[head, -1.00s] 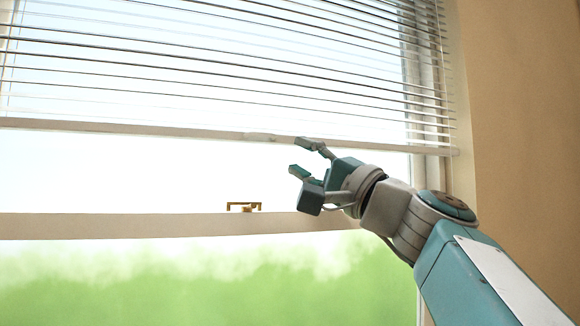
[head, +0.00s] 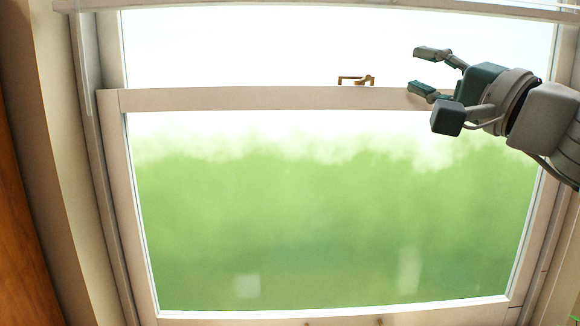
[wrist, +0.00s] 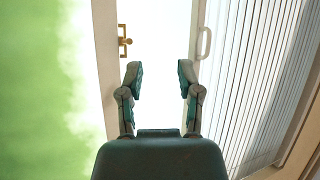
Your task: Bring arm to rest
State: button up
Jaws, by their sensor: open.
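My gripper (head: 424,70) is at the upper right of the head view, in front of the window. Its two teal fingers are apart, pointing left, with nothing between them. In the wrist view my gripper (wrist: 160,82) also shows open and empty, with bright window glass beyond the fingers. My arm reaches in from the right edge of the head view.
The window's middle rail (head: 250,98) carries a brass latch (head: 356,80), left of my fingers. The blind's bottom rail (head: 330,8) runs along the top. In the wrist view the blind (wrist: 262,80) hangs right of the fingers, with a pale handle (wrist: 206,42) near its edge.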

jog(key=s+a+f+n+g+h, duration=0.1)
jog(key=a+f+n+g+h, duration=0.2)
jog(key=f, duration=0.8)
jog(key=s+a+f+g+h, duration=0.1)
jog(key=a+f+g, duration=0.3)
jog(key=f, duration=0.8)
jog(key=s+d+f+n+g+h, duration=0.2)
jog(key=s+f, duration=0.3)
jog(key=f, duration=0.5)
jog(key=s+d+f+n+g+h, duration=0.2)
jog(key=s+f+n+g+h, duration=0.2)
jog(key=f, duration=0.7)
jog(key=shift+s+f+h, duration=0.2)
jog(key=shift+s+h, duration=0.1)
jog(key=shift+s, duration=0.75)
